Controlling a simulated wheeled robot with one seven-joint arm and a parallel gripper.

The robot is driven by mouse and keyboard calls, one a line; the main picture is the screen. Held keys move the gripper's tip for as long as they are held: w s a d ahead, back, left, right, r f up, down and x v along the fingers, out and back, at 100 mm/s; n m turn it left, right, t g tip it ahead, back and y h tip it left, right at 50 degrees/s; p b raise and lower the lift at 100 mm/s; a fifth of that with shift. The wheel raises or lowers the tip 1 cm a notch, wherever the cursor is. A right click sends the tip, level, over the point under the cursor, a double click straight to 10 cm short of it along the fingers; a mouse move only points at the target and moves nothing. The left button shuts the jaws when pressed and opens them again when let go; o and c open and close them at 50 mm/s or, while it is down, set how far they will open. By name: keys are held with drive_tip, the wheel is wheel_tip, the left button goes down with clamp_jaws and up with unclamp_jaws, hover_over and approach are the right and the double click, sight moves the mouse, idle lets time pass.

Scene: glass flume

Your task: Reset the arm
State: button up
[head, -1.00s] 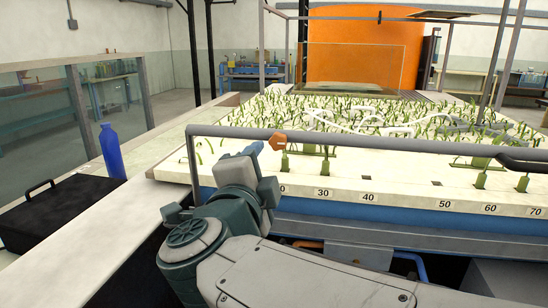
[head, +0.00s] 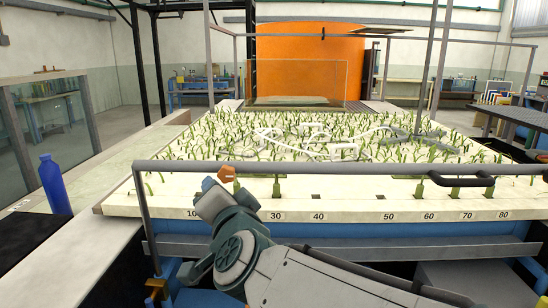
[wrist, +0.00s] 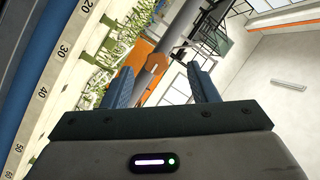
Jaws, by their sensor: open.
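My arm reaches in from the bottom right in the head view, and my gripper (head: 213,187) is at its end, by the front rail of the flume bed. In the wrist view my gripper (wrist: 164,88) has its two blue fingers spread apart with nothing held between them. An orange fitting (head: 227,173) on the front rail shows just beyond the gripper in the head view. It also shows between the fingers in the wrist view (wrist: 156,64); I cannot tell the exact gap to it.
The grey front rail (head: 340,168) runs along the planted bed (head: 345,207), which has number marks. A blue bottle (head: 54,185) stands on the left ledge. An orange curved panel (head: 310,55) stands at the back. A dark table (head: 515,115) is at the far right.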

drive_tip(key=s+d+f+n+g+h+p, duration=0.2)
drive_tip(key=s+d+f+g, duration=0.2)
drive_tip(key=d, duration=0.4)
drive_tip(key=s+d+f+n+g+h+p, duration=0.2)
drive_tip(key=s+d+f+g, duration=0.2)
drive_tip(key=d, duration=0.4)
drive_tip(key=s+d+f+n+g+h+p, duration=0.1)
drive_tip(key=s+d+f+g+p, duration=0.1)
drive_tip(key=s+d+f+g, duration=0.3)
drive_tip(key=s+d+f, duration=0.1)
drive_tip(key=d+f, duration=0.1)
drive_tip(key=d, duration=0.1)
drive_tip(key=shift+d+n+h+p, duration=0.3)
drive_tip(key=shift+n+h, duration=0.1)
drive_tip(key=shift+w, duration=0.1)
